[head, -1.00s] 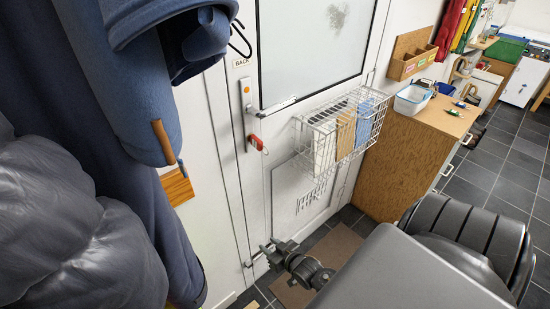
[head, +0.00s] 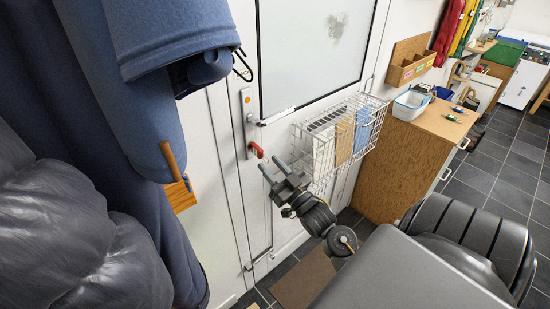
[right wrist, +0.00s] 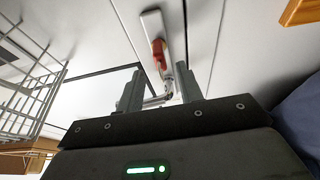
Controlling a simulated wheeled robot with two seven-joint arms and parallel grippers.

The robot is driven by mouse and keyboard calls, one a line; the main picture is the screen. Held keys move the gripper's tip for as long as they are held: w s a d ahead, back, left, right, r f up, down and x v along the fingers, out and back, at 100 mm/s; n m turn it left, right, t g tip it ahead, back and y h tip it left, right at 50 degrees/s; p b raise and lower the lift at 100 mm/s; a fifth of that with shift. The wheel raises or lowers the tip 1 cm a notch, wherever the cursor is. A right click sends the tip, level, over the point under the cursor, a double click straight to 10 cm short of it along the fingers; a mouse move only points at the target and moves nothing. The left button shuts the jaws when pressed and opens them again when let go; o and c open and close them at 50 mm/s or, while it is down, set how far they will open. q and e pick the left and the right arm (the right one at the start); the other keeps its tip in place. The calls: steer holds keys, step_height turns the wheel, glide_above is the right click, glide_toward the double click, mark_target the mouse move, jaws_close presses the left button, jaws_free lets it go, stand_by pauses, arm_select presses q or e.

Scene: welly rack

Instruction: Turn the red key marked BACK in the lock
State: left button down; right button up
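The red key (head: 256,150) sits in the lock on the white door, at the lower end of a pale lock plate (head: 247,115). The BACK label is not readable now. My right gripper (head: 271,165) is open, its two fingers pointing up-left toward the key, just below and right of it. In the right wrist view the red key (right wrist: 159,52) shows beyond the gap between the fingertips (right wrist: 160,70). The fingers look apart from the key, with nothing between them. My left gripper is not in view.
A door handle (head: 275,117) juts out above the key. A white wire basket (head: 325,145) with papers hangs on the door, close right of my gripper. Blue coats (head: 140,120) fill the left. A wooden cabinet (head: 405,165) stands right.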

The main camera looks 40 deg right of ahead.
mark_target(262, 156)
steer(key=shift+p+x, duration=0.35)
steer(key=shift+x, duration=2.55)
